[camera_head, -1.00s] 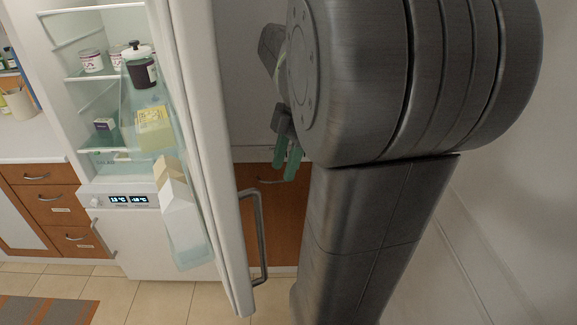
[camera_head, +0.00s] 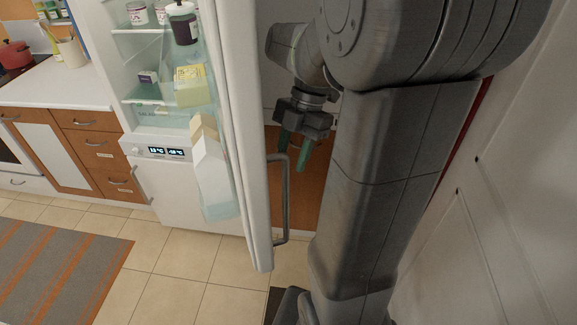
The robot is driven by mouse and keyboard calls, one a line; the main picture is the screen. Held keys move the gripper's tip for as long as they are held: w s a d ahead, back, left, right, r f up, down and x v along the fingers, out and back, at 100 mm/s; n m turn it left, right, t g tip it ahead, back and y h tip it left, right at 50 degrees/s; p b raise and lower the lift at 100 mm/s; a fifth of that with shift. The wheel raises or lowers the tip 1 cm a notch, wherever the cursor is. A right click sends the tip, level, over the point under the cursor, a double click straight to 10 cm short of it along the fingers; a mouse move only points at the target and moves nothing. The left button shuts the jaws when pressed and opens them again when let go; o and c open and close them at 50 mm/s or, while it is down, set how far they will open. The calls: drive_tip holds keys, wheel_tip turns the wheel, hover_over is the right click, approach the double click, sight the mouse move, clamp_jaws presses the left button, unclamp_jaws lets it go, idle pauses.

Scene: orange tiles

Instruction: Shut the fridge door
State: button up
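The fridge (camera_head: 175,190) stands open at the left of the middle, with its lit temperature display and lower closed compartment in view. Its white door (camera_head: 243,130) is swung wide toward me and shows nearly edge-on. The door's inner shelves hold a carton, a yellow box and a dark jar. The metal door handle (camera_head: 284,200) is on the door's outer side, to the right. My gripper (camera_head: 293,160) is on that outer side, close to the handle's upper end. Its two green fingers are apart with nothing seen between them. I cannot tell whether it touches the handle.
A counter (camera_head: 45,80) with drawers (camera_head: 95,145) and a red pot (camera_head: 14,57) stand at the left. A striped rug (camera_head: 65,270) lies on the tiled floor (camera_head: 185,265). A pale panelled surface (camera_head: 480,220) is close on the right.

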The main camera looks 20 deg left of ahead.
sight(288, 169)
drive_tip(key=shift+x, duration=1.95)
clamp_jaws()
